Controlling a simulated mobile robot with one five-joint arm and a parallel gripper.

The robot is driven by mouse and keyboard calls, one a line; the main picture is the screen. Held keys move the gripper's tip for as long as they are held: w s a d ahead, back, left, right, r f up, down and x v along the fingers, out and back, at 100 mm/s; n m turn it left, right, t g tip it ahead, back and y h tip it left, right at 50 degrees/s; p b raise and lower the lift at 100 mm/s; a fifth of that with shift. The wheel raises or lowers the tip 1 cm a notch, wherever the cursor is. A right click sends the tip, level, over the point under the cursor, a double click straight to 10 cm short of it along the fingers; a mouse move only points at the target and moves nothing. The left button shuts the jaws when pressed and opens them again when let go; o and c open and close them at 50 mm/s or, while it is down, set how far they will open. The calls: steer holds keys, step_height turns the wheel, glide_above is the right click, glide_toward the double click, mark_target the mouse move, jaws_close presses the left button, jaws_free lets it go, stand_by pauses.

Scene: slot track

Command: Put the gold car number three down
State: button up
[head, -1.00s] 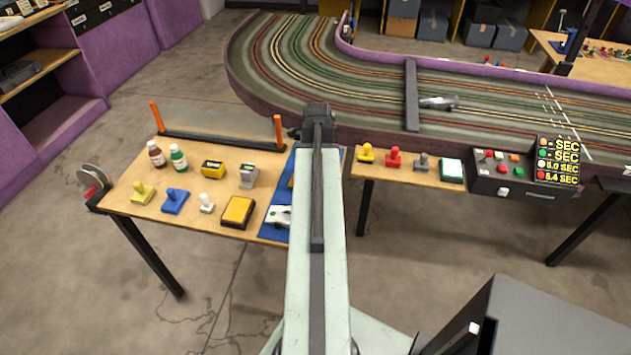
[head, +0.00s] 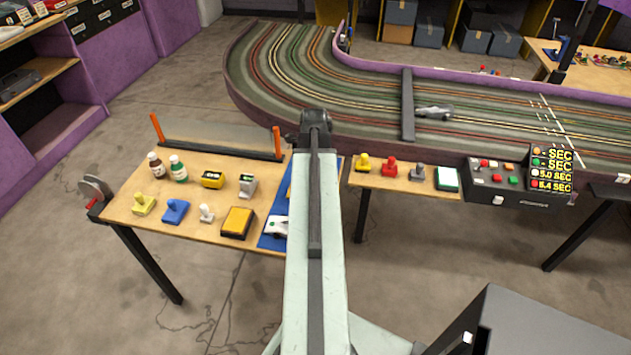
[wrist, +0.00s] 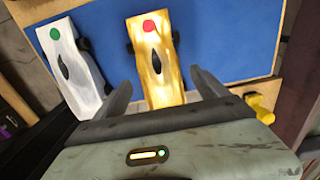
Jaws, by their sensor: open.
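The gold car (wrist: 157,62), with a red dot near its end, lies on the blue mat (wrist: 225,45) in the wrist view. A number on it cannot be read. My gripper (wrist: 160,86) is open, with one finger on each side of the gold car's near end. A white car (wrist: 75,68) with a green dot lies to its left on the mat. In the head view my arm hides the gold car and my gripper, while the white car (head: 277,226) and part of the blue mat (head: 268,243) show beside the arm.
Stampers, bottles and an orange pad (head: 238,222) stand on the wooden table (head: 125,205). Colored handles and a control box (head: 500,178) line the shelf by the slot track (head: 290,75). A grey car (head: 434,112) is on the track. A yellow knob (wrist: 262,108) is right of my gripper.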

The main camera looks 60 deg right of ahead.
step_height(320, 180, up, 10)
steer(key=p, duration=0.8)
steer(key=shift+f, duration=0.15)
steer(key=w+a+n, duration=1.7)
steer(key=w+a, duration=0.3)
steer(key=a, duration=0.5)
steer(key=w+a+n, duration=0.2)
steer(key=a+n, duration=0.5)
steer(key=a, duration=0.5)
steer(key=w+a+n, duration=0.2)
steer(key=a+n, duration=0.6)
steer(key=a, duration=0.4)
steer(key=shift+a, duration=0.35)
